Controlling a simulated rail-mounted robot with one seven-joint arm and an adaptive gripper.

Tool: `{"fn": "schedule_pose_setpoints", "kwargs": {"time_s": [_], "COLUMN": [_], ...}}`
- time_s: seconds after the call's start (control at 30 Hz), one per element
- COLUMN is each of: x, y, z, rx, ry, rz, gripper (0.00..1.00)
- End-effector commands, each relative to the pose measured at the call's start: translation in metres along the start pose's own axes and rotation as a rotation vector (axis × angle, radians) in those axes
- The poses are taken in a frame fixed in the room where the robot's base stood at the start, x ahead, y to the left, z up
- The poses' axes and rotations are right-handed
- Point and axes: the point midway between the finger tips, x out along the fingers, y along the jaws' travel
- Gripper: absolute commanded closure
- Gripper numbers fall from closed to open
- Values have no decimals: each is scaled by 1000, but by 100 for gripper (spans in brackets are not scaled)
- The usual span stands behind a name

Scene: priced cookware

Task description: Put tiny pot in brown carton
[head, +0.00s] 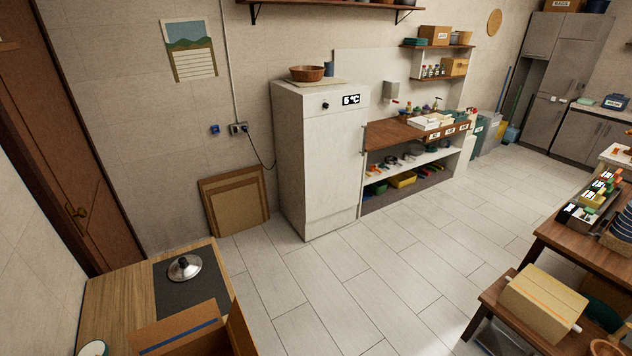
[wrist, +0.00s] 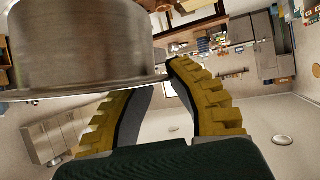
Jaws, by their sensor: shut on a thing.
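A metal pot (wrist: 85,45) with a brushed grey side fills the upper left of the wrist view, very close to the camera. My gripper (wrist: 158,80), with yellow ridged fingers, is shut on the pot at its thin lower edge as seen there. The exact grip point is partly hidden. In the head view, a brown carton (head: 180,335) stands at the bottom edge on the wooden table, cut off by the frame. Its inside is mostly hidden. My gripper and the pot are not in the head view.
A silver lid (head: 184,267) with a dark knob lies on a dark mat (head: 170,298) behind the carton on the wooden table (head: 108,298). A white cabinet (head: 310,160) stands beyond. The tiled floor in the middle is clear. A wooden table with small boxes (head: 590,200) is at right.

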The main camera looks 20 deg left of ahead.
Motion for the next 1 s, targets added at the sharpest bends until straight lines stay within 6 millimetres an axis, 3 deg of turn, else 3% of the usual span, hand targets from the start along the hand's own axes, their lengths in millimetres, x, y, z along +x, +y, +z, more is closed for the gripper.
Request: {"fn": "schedule_pose_setpoints", "kwargs": {"time_s": [0.13,0.3,0.4,0.53,0.73,1.0], "x": [0,2,2,-1,-12,-15], "y": [10,50,60,51,7,-1], "z": [-12,-23,-27,-25,-25,-27], "rx": [8,20,-7,-71,-171,-190], "ry": [0,-1,-1,-1,3,2], "rz": [19,51,-3,-129,-322,-354], "gripper": [100,100,100,100,100,100]}}
